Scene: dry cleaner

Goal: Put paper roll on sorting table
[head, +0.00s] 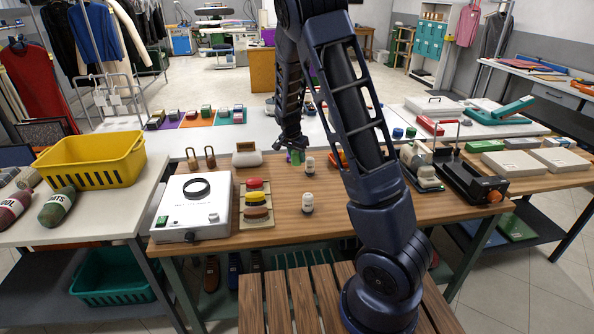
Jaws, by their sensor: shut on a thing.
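My gripper (291,146) points down over the back of the wooden worktable (350,218). It is shut on a small green thing (296,157) that shows just below its fingers. The thing is mostly hidden, and I cannot tell for sure that it is the paper roll. The long white table (222,139) behind carries purple, orange and green mats with several small coloured items in rows. It looks like the sorting table. My arm hides part of it.
Two small white-topped items (307,203) stand on the worktable. A yellow basket (91,160) is farther left.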

